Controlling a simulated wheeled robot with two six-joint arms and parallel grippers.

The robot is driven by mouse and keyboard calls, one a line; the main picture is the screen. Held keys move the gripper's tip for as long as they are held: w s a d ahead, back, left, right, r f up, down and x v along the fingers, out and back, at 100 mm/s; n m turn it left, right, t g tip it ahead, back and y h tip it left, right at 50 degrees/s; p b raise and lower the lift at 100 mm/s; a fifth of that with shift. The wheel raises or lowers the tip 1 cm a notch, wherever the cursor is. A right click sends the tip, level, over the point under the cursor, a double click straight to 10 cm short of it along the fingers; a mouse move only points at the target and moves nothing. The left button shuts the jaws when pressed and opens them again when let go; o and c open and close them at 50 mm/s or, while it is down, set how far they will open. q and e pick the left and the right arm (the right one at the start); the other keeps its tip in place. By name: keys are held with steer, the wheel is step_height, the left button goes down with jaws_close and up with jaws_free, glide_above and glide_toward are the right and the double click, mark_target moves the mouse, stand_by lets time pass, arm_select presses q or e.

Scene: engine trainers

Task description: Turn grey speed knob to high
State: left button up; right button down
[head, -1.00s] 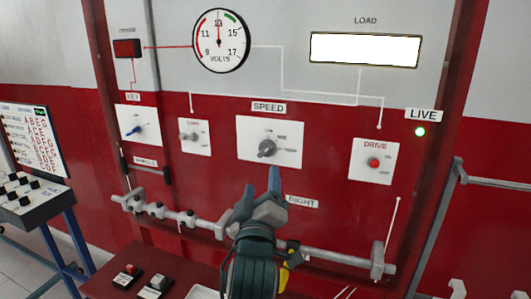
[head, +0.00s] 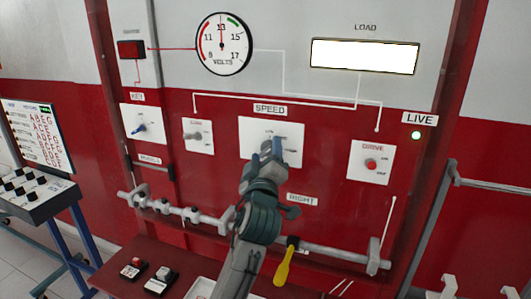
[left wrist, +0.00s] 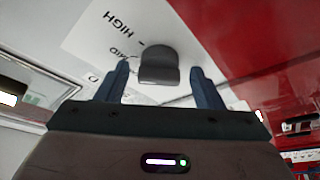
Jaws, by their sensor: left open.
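The grey speed knob (left wrist: 158,66) sits on a white plate (head: 290,129) under the SPEED label (head: 270,110) on the red panel. In the left wrist view the knob lies between my two fingers, with a gap on each side. The words HIGH and MID are printed beside it; I cannot tell exactly which mark it points at. My left gripper (head: 272,147) is open at the knob and hides most of it in the head view. The left gripper also shows in the left wrist view (left wrist: 160,88). My right gripper is not in view.
A blue key knob (head: 140,128), a smaller grey knob (head: 196,137) and a red DRIVE button (head: 371,164) are on nearby plates. A grey rail (head: 335,255) runs below, beside a yellow-handled thing (head: 283,267). A green LIVE lamp (head: 416,135) is lit.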

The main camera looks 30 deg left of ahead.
arm_select(q)
steer(key=shift+s, duration=0.1)
steer(key=shift+c, duration=0.4)
steer(key=c, duration=0.8)
steer(key=shift+c, duration=0.5)
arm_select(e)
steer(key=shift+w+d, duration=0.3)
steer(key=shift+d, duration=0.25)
